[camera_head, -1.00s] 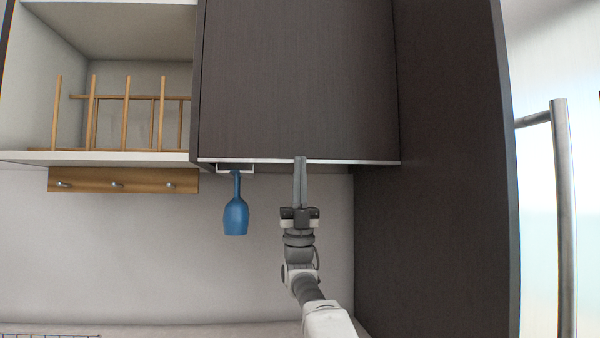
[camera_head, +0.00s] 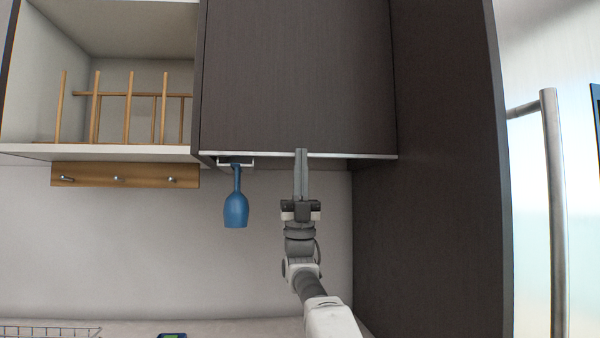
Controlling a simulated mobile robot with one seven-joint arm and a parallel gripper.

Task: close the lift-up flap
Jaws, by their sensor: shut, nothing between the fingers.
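The lift-up flap (camera_head: 298,80) is a dark brown wood-grain panel at the upper middle of the head view. It hangs down over its cabinet and looks closed or nearly so; a small remaining gap cannot be made out. A pale metal strip (camera_head: 355,156) runs along its bottom edge. My gripper (camera_head: 301,152) points upward with its fingers together and nothing between them. Its tips overlap the strip near the middle of the edge; whether they touch it I cannot tell.
A blue wine glass (camera_head: 236,208) hangs upside down under the cabinet, left of my gripper. An open shelf with a wooden rack (camera_head: 129,105) and a hook rail (camera_head: 125,175) are further left. A tall dark side panel (camera_head: 430,180) stands close on the right, beside a metal handle (camera_head: 556,210).

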